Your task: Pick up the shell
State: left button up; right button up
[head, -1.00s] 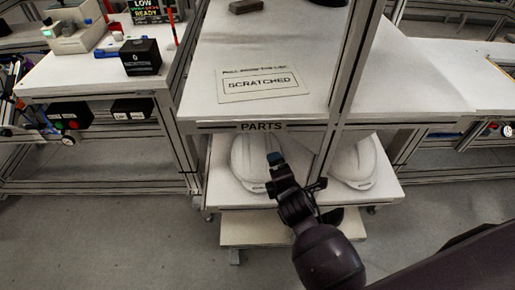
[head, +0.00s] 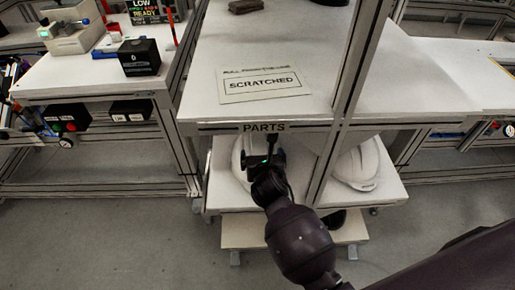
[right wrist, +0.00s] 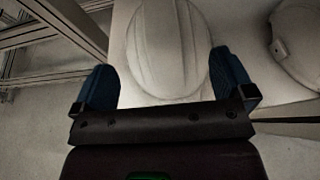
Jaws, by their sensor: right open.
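A white helmet shell (head: 238,165) sits on the lower shelf under the PARTS label, partly hidden by my right gripper (head: 268,152). In the right wrist view this shell (right wrist: 167,45) lies ahead, between and beyond the two blue fingers of the gripper (right wrist: 170,85). The fingers are apart and nothing is held between them. A second white shell (head: 357,165) sits on the same shelf to the right, past the upright post; its edge shows in the right wrist view (right wrist: 298,45). My left gripper is not in view.
The lower shelf (head: 222,198) lies under the upper table top (head: 215,60), whose front edge overhangs it. A metal post (head: 345,95) stands between the two shells. A sign reading SCRATCHED (head: 262,86) lies on the upper top. A bench (head: 60,80) stands at left.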

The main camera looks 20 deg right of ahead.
aim_at(258, 140)
jog(key=b+x, duration=0.1)
jog(key=x, duration=0.3)
jog(key=shift+w+f, duration=0.1)
jog(key=shift+f, duration=0.15)
jog(key=shift+w+d+f+b, duration=0.15)
jog(key=shift+w+b, duration=0.15)
jog(key=shift+w, duration=0.25)
jog(key=shift+b+x, duration=0.85)
jog(key=shift+x, duration=1.15)
jog(key=shift+w+f, duration=0.15)
jog(key=shift+w, duration=0.2)
jog(key=shift+w+d, duration=0.1)
jog(key=shift+w, duration=0.2)
